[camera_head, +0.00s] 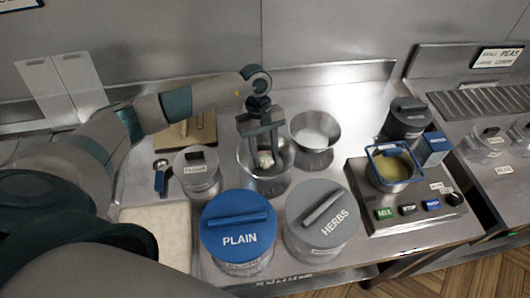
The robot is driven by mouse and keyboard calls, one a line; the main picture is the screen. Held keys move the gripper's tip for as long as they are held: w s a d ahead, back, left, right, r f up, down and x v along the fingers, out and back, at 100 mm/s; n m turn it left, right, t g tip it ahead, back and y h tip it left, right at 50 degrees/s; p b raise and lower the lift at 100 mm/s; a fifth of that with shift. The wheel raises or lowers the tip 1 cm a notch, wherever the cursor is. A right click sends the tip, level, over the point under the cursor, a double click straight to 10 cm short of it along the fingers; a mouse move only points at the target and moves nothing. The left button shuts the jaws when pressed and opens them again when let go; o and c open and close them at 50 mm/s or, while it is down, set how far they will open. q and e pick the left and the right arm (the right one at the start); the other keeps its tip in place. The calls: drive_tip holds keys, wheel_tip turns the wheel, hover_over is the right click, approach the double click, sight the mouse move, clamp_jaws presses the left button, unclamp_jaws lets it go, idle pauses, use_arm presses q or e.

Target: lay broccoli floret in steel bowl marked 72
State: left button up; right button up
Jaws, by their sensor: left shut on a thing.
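My left gripper (264,158) comes in from the left and points down over the front steel bowl (250,184). It is shut on a small pale piece (265,163), which looks like the floret. The piece is too small to make out well, and its fingertips are at or just inside the bowl's rim. A second steel bowl (316,152) stands behind and to the right, with pale contents. I cannot read the mark 72 on either bowl. My right gripper is not in view.
A flour canister (196,180) stands left of the front bowl. Lidded PLAIN (238,239) and HERBS (322,228) containers stand close in front. A control unit with a blue-framed basket (395,166) is at right. A pale board (157,236) lies at front left.

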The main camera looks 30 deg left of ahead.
use_arm(q)
drive_tip(key=shift+f+b, duration=0.2)
drive_tip(key=shift+b, duration=0.1)
drive_tip(key=o, duration=0.8)
drive_tip(key=shift+r, duration=0.1)
drive_tip(key=shift+r, duration=0.1)
drive_tip(key=shift+r+p, duration=0.1)
drive_tip(key=shift+p, duration=0.3)
drive_tip(key=shift+b+v, duration=3.15)
drive_tip(key=shift+v, duration=2.8)
